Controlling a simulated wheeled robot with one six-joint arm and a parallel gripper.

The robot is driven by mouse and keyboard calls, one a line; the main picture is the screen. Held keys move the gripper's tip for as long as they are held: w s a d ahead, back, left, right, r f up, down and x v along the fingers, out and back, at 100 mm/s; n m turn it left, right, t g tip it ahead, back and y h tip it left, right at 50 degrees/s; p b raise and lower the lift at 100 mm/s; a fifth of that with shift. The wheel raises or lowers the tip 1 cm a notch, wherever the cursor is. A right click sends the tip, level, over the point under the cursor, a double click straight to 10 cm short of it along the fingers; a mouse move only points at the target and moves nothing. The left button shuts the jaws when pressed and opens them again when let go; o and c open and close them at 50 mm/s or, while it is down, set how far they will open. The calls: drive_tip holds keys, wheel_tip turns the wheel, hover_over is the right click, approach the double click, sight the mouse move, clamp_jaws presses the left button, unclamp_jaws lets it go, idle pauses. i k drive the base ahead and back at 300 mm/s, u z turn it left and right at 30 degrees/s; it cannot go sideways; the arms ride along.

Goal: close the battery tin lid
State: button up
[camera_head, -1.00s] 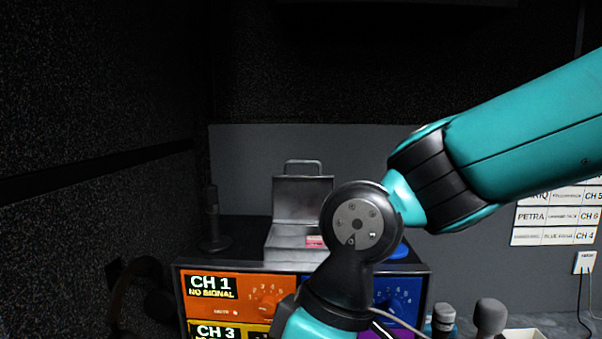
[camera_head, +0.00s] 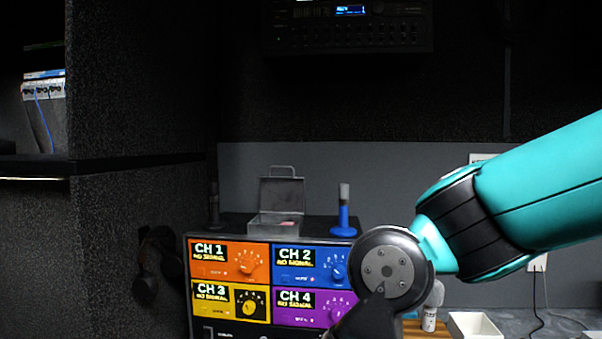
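The battery tin (camera_head: 273,224) is a small grey metal box on top of the channel unit. Its lid (camera_head: 281,194) stands open, roughly upright at the back, with a handle loop on its top edge. Something pinkish shows inside the tin. My teal arm comes in from the right and its dark round joint is right of the tin, apart from it in the picture. My gripper is out of the frame, so its state does not show.
The channel unit (camera_head: 270,285) has orange, blue, yellow and purple panels with knobs. A blue-based microphone (camera_head: 343,212) stands right of the tin and a dark one (camera_head: 214,203) left. A white tray (camera_head: 474,325) and another microphone (camera_head: 432,306) are lower right. A dark wall stands left.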

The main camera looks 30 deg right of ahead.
sight(276, 194)
drive_tip(key=z, duration=0.4)
drive_tip(key=k, duration=0.15)
drive_tip(key=u, duration=1.15)
drive_tip(key=i, duration=0.7)
drive_tip(key=z, duration=0.5)
drive_tip(key=i, duration=0.6)
drive_tip(key=z, duration=0.6)
